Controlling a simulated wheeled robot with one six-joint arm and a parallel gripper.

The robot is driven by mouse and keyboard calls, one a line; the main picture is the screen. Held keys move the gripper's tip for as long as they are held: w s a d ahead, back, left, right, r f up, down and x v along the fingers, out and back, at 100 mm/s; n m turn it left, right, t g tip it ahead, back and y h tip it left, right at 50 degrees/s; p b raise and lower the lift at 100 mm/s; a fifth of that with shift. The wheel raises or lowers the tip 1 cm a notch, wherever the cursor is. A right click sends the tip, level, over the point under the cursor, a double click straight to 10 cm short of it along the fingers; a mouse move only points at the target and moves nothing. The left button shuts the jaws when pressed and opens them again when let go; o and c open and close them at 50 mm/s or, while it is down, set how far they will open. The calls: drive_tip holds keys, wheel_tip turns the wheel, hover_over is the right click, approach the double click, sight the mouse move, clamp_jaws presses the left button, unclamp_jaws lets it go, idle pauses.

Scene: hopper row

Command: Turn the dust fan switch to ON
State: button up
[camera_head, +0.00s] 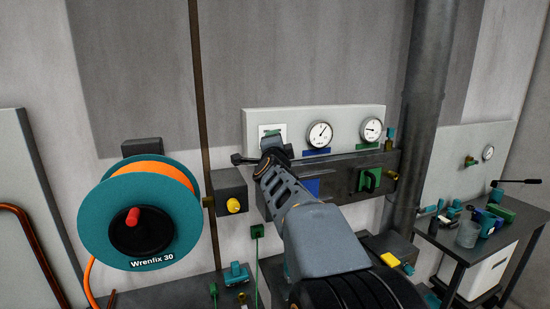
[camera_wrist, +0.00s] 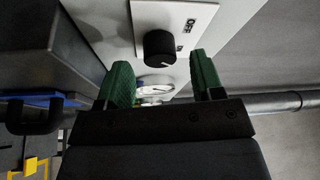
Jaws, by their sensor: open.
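The dust fan switch is a round black knob (camera_wrist: 159,45) on a white plate (camera_wrist: 152,14) in the wrist view. OFF is printed beside the knob; a smaller mark near it is too small to read, and I cannot tell where the knob points. In the head view the switch plate (camera_head: 279,130) shows at the left end of a pale panel, with the knob hidden behind my gripper (camera_head: 262,156). In the wrist view my gripper (camera_wrist: 161,63) is open, its green fingers apart on either side of the space just short of the knob. Nothing is between them.
Two round gauges (camera_head: 320,134) sit right of the switch on the panel (camera_head: 345,116). A dark box with a green handle (camera_head: 369,180) juts out below. A teal hose reel (camera_head: 108,208) is at left, and a thick grey pipe (camera_head: 428,110) stands at right.

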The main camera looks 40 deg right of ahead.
drive_tip(key=v, duration=1.2)
idle(0.4)
drive_tip(key=a+f+n+g+y, duration=0.3)
drive_tip(key=a+f+n+y, duration=0.7)
drive_tip(key=f+n, duration=0.35)
drive_tip(key=s+a+f+n+g, duration=0.4)
drive_tip(key=s+f, duration=0.2)
drive_tip(key=f, duration=0.1)
drive_tip(key=s+a+f+n+g+y, duration=0.1)
drive_tip(key=s+a+f+n+g, duration=0.3)
drive_tip(key=s+f+n+g, duration=0.1)
wheel_tip(320, 180, down, 3)
drive_tip(key=shift+s+r, duration=0.2)
drive_tip(key=shift+s, duration=0.6)
